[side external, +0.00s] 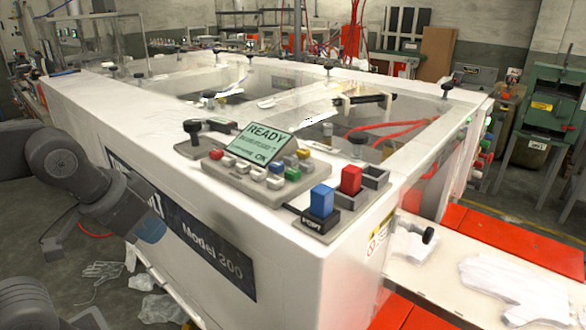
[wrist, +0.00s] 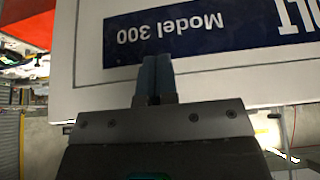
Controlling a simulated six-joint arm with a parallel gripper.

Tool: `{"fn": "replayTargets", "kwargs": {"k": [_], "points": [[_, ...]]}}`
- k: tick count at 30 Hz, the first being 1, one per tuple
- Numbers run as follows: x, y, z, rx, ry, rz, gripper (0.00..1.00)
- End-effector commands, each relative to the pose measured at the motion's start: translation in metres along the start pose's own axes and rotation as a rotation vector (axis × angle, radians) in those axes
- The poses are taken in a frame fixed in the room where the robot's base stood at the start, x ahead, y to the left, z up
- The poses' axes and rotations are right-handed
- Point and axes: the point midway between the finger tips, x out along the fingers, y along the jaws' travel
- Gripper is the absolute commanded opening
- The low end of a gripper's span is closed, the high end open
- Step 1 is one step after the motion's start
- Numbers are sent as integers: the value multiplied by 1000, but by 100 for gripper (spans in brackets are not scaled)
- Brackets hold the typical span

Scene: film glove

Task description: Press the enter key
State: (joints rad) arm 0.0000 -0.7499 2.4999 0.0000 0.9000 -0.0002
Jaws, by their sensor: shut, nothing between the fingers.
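A grey control panel (side external: 238,187) sits on top of the white machine in the side external view. It has a tilted screen (side external: 255,143) reading "READY" and "OK", and rows of small white, red, green and yellow keys (side external: 275,183). I cannot read the key labels, so I cannot tell which is the enter key. My gripper (side external: 150,230) is shut and empty, low in front of the machine's side, below and left of the panel. In the wrist view its blue fingers (wrist: 155,76) appear before the "Model 300" sign (wrist: 190,32); the keys are out of view.
A blue block (side external: 321,201) on a black labelled base and a red block (side external: 351,180) stand right of the panel. A black-knobbed lever (side external: 193,129) is at its left. The white machine's top edge (side external: 150,165) lies between my gripper and the keys.

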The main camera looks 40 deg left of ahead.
Motion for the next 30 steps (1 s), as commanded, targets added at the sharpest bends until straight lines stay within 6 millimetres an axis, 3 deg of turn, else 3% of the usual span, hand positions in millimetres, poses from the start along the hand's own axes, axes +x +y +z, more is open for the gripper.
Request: {"fn": "replayTargets", "kwargs": {"k": [4,7,15,21,25,30], "points": [[-5,3,-12,-18,13,7,0],[-16,10,-37,-58,37,23,0],[-56,52,-144,-254,135,121,0],[-78,91,-209,-398,183,213,0],[-88,112,-236,-466,200,261,0],[-94,125,-252,-512,208,294,0]]}}
